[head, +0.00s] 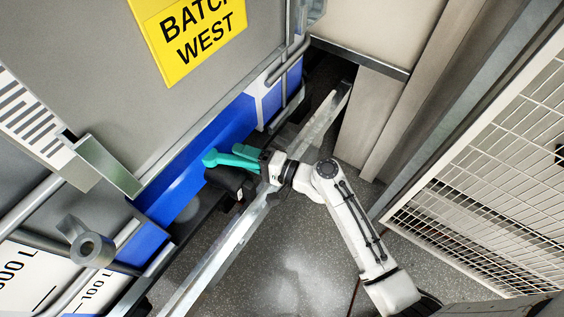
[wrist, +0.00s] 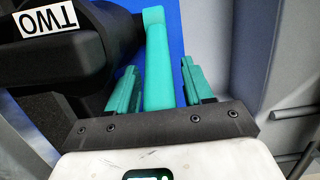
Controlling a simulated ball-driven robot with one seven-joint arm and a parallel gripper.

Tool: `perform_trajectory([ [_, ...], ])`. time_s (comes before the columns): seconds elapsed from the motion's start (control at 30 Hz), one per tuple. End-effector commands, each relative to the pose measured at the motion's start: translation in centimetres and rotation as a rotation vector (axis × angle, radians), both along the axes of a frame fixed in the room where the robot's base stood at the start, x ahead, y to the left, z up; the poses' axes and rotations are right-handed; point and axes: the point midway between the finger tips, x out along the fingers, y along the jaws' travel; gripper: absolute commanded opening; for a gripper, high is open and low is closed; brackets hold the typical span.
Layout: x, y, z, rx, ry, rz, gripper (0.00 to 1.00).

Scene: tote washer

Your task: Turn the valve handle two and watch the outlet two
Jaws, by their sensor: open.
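The teal valve handle (head: 222,160) sits on a black valve body (head: 226,181) low on the tank's front. In the wrist view the handle (wrist: 155,50) runs upright between the two teal fingers of my gripper (wrist: 158,72). The fingers are open, one on each side, with a narrow gap to the handle on both sides. A white label (wrist: 48,18) reading TWO, upside down, is on the black valve body (wrist: 80,55). In the head view my gripper (head: 252,158) reaches the handle from the right. The outlet's mouth is not clearly visible.
A metal rail (head: 222,250) runs diagonally under my arm. A grey tank with a yellow BATCH WEST sign (head: 190,35) and blue lower band (head: 190,155) stands left. A white mesh fence (head: 490,200) stands right. Speckled floor (head: 300,250) lies open between.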

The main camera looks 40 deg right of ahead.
Motion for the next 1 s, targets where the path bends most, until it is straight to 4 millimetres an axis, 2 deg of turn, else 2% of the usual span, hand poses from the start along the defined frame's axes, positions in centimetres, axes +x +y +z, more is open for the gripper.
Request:
perform_trajectory([
  [0.17,0.9,-0.8,0.0,0.0,-0.004,0.107,0.51],
  [0.23,-0.7,-1.6,-0.2,0.0,0.0,0.1,0.51],
  [0.6,-5.9,-5.2,-0.1,0.0,-0.002,0.098,0.51],
  [0.8,-7.7,-6.3,0.0,0.001,-0.002,0.1,0.51],
  [1.0,-8.2,-6.7,0.2,0.001,-0.003,0.1,0.51],
])
